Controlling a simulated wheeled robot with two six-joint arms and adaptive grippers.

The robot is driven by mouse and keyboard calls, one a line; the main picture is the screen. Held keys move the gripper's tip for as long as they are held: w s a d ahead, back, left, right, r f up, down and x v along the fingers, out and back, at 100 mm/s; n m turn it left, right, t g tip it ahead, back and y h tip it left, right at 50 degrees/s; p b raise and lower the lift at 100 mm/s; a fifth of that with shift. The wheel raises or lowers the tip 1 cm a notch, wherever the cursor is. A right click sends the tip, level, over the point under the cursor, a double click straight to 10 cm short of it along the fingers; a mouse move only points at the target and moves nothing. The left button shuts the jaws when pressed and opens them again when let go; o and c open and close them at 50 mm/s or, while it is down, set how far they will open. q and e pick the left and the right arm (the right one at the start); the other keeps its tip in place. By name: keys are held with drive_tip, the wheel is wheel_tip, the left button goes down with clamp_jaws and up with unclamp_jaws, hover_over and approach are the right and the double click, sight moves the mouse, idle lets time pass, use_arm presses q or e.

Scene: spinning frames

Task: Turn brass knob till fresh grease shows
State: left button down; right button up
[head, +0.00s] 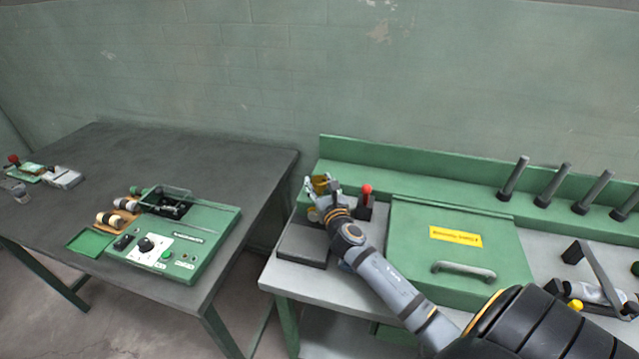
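My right arm reaches in from the lower right, and its gripper (322,184) is over the back left of the right bench. A small brass-coloured piece, likely the brass knob (320,182), shows between its spread fingertips. The picture is too small to tell whether the fingers touch it. My wrist hides most of what is below it. No grease can be made out. My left gripper is not in view.
A green cover with a yellow label (456,236) and grey handle stands right of my forearm. A red-knobbed lever (366,190) is close right of the gripper. Dark upright pegs (553,185) line the back ledge. A dark table (225,155) with a green machine (215,236) stands left, across a gap.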

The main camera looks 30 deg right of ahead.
drive_tip(key=c, duration=0.6)
drive_tip(key=shift+o, duration=0.2)
drive_tip(key=shift+r+m+g+h+p, duration=0.1)
drive_tip(key=shift+m+g+h+p, duration=0.2)
drive_tip(key=shift+m+h, duration=0.6)
drive_tip(key=shift+h, duration=0.3)
drive_tip(key=o, duration=1.2)
drive_tip(key=shift+c, duration=0.2)
